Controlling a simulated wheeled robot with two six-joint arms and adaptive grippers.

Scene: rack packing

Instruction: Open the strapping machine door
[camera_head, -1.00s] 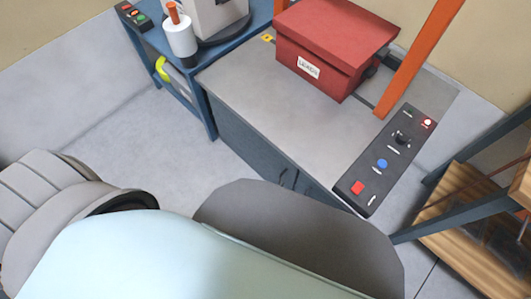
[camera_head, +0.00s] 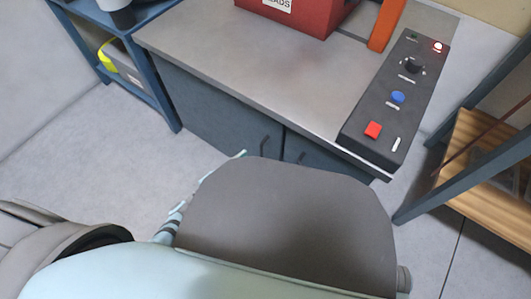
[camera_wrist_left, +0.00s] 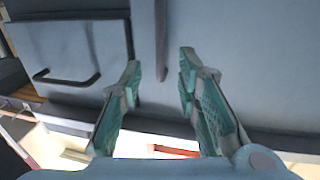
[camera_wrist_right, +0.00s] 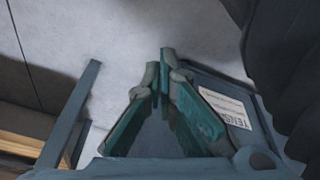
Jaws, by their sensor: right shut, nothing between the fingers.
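The strapping machine (camera_head: 215,110) is a blue-grey cabinet with a pale top. Its front has a door seam with a dark handle on each side, the left handle (camera_head: 264,145) and the right handle (camera_head: 300,157). My left gripper (camera_wrist_left: 160,72) is open and faces the front. A dark upright handle bar (camera_wrist_left: 161,40) shows between and just beyond its fingertips, not gripped. In the head view only a teal part of the left gripper (camera_head: 240,155) shows beside my grey body, close to the left handle. My right gripper (camera_wrist_right: 161,55) is shut and empty, away from the doors.
On the machine top are a red box (camera_head: 310,18), an orange post (camera_head: 386,25) and a control panel (camera_head: 395,100). A blue shelf (camera_head: 150,75) stands at left, a wooden-shelved rack (camera_head: 475,150) at right. A labelled dark panel (camera_wrist_right: 235,108) lies near the right gripper.

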